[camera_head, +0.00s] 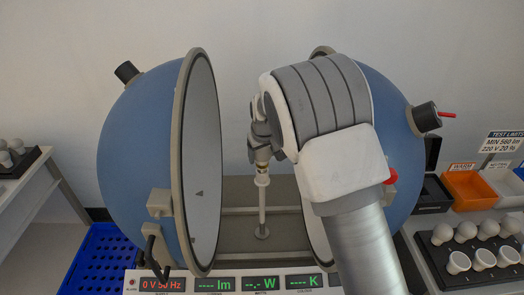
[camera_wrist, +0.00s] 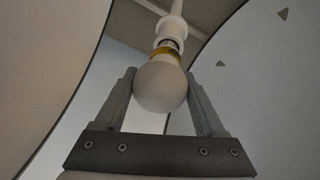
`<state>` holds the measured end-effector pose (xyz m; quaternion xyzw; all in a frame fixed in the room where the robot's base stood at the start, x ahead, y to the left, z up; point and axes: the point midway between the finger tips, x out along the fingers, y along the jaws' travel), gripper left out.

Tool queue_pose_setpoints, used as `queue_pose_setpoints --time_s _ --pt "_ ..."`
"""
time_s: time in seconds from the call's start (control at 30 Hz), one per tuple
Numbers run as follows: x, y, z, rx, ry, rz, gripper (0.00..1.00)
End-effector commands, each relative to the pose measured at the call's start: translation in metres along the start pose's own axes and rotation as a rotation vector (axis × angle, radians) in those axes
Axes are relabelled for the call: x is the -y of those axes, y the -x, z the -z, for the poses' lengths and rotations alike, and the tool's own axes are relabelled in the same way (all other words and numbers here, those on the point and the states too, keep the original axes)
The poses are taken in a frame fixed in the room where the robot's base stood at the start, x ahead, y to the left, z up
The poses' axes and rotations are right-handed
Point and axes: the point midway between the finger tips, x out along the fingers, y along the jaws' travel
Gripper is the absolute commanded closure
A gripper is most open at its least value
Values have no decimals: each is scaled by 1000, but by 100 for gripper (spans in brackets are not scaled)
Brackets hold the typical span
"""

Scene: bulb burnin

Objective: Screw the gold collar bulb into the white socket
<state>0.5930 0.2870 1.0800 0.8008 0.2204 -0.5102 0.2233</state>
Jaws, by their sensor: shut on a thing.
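My gripper (camera_wrist: 160,98) is shut on the gold collar bulb (camera_wrist: 161,86), with one finger on each side of its white globe. The bulb's gold collar (camera_wrist: 166,52) points at the white socket (camera_wrist: 172,27), and a threaded metal part shows between collar and socket. I cannot tell how deep the thread sits in the socket. In the head view my gripper (camera_head: 262,150) is above the socket (camera_head: 262,181), which stands on a thin white post between the sphere halves. My arm and gripper hide most of the bulb there.
The open blue sphere halves (camera_head: 135,150) stand close on both sides of my gripper. A display panel (camera_head: 235,284) at the front shows 0 V and dashes. A dark tray (camera_head: 450,272) of several bulbs, an orange bin (camera_head: 470,188) and a blue crate (camera_head: 100,258) stand farther out.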

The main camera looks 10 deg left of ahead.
Motion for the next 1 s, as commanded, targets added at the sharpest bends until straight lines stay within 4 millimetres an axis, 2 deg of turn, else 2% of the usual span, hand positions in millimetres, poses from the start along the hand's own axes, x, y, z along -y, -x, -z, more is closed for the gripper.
queue_pose_setpoints --time_s 0.57,1.0 --pt "1 2 0 74 -488 -207 82" --pt "0 0 -1 138 -928 -388 82"
